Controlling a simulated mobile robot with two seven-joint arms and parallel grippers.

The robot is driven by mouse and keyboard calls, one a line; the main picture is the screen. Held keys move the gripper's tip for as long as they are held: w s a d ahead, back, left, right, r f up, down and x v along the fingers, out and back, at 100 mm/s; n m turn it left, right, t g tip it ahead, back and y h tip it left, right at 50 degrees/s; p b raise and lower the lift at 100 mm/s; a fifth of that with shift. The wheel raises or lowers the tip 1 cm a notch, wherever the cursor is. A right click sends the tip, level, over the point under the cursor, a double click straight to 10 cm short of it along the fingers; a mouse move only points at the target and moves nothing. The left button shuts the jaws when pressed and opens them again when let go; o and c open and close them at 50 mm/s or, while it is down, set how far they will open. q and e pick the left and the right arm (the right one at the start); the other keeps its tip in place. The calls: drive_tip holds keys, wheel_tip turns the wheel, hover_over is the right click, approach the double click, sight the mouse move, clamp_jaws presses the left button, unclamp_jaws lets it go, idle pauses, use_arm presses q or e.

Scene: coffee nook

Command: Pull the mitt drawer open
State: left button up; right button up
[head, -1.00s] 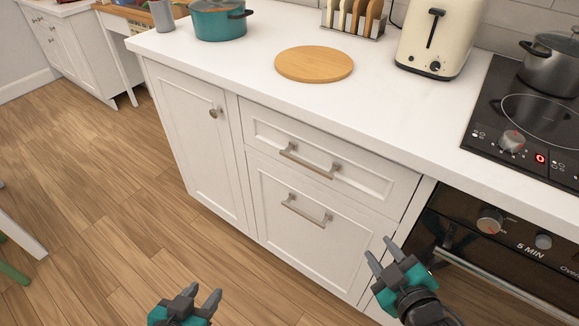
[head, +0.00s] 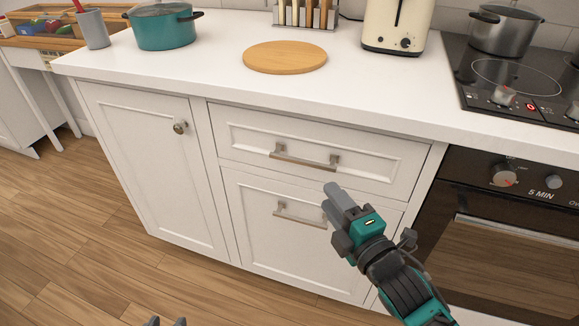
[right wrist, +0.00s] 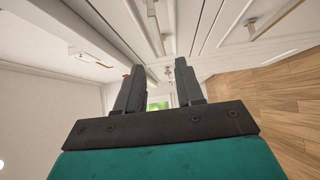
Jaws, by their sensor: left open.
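The cabinet has an upper drawer front (head: 310,135) with a bar handle (head: 305,160) and a taller lower front (head: 265,225) with its own bar handle (head: 298,216). Both are shut, and no label shows which is the mitt drawer. My right gripper (head: 335,196) is in front of the lower front, just below and right of the upper handle, and partly covers the lower handle. In the right wrist view my right gripper (right wrist: 158,75) has its fingers apart with nothing between them. Only the fingertips of my left gripper (head: 166,321) show at the bottom edge; it is open.
A cabinet door (head: 155,165) with a round knob is at left and an oven (head: 510,230) at right. The counter above holds a teal pot (head: 162,28), a round wooden board (head: 285,57), a toaster (head: 396,25) and a hob (head: 510,75). The floor in front is clear.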

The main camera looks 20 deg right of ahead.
sight(304, 164)
drive_tip(key=w, duration=0.4)
drive_tip(key=w+a+b, duration=0.1)
drive_tip(key=w, duration=0.3)
drive_tip(key=w+a+b, duration=0.1)
drive_tip(key=w, duration=0.3)
drive_tip(key=shift+w+a, duration=0.25)
drive_tip(key=shift+w+b, duration=0.15)
drive_tip(key=shift+b, duration=0.15)
clamp_jaws()
